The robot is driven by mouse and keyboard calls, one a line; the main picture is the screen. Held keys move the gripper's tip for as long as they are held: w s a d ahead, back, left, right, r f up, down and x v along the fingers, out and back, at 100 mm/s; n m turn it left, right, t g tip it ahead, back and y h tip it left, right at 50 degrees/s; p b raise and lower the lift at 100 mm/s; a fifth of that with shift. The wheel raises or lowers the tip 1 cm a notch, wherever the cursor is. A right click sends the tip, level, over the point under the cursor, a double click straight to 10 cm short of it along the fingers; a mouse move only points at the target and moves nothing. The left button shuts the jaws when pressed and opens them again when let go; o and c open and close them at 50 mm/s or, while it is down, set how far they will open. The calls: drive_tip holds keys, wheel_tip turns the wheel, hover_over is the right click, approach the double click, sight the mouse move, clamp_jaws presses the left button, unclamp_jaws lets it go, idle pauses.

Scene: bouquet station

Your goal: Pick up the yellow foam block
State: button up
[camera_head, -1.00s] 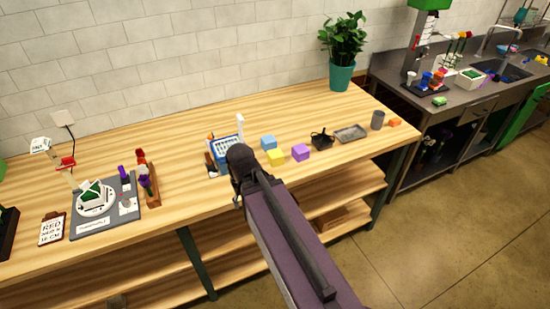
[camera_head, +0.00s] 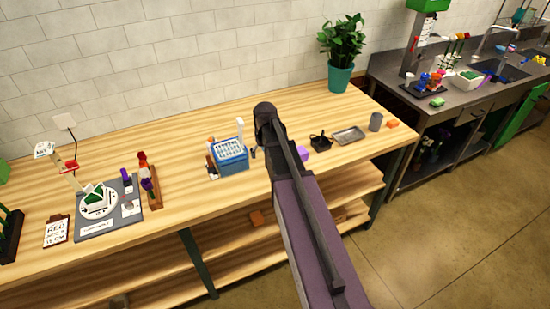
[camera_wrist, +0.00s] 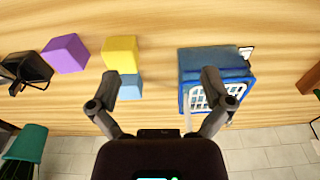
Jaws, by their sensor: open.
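The yellow foam block (camera_wrist: 121,54) lies on the wooden table in the wrist view, against or very close to a light blue block (camera_wrist: 129,88). A purple block (camera_wrist: 65,53) is left of it and also shows partly in the head view (camera_head: 302,154). My gripper (camera_wrist: 160,79) is open and empty above the table. Its left fingertip appears by the lower edge of the yellow block, overlapping the blue block's side; its right fingertip appears over the blue basket. The yellow block is off-centre to the left of the jaws. In the head view, my arm hides the yellow and blue blocks.
The blue basket (camera_head: 231,157) with a white grid top stands left of my arm. A black holder (camera_head: 320,141), a grey tray (camera_head: 348,135) and a grey cup (camera_head: 375,121) are to the right. A potted plant (camera_head: 342,50) stands at the back. Bare table lies between basket and yellow block.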

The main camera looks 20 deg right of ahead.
drive_tip(key=w+d+r, duration=0.1)
drive_tip(key=w+d, duration=0.4)
drive_tip(key=d, duration=0.3)
drive_tip(key=shift+w+r+t+p, duration=0.25)
drive_tip(key=shift+w+t+p, duration=0.05)
drive_tip(key=shift+w+p, duration=0.1)
drive_tip(key=shift+f, duration=0.2)
drive_tip(key=f+b, duration=0.5)
drive_tip(key=w+f+b, duration=0.1)
drive_tip(key=f+b, duration=0.1)
drive_tip(key=b, duration=0.1)
drive_tip(key=shift+f, duration=0.35)
drive_tip(key=shift+w+f+b, duration=0.1)
drive_tip(key=shift+f+b, duration=0.15)
drive_tip(key=shift+b, duration=0.05)
drive_tip(key=shift+w+f+b, duration=0.2)
drive_tip(key=shift+f+b, duration=0.65)
drive_tip(key=shift+w+f+b, duration=0.15)
drive_tip(key=shift+f+b, duration=0.7)
drive_tip(key=shift+w+f+b, duration=0.2)
drive_tip(key=shift+f+b, duration=0.65)
drive_tip(key=c, duration=0.5)
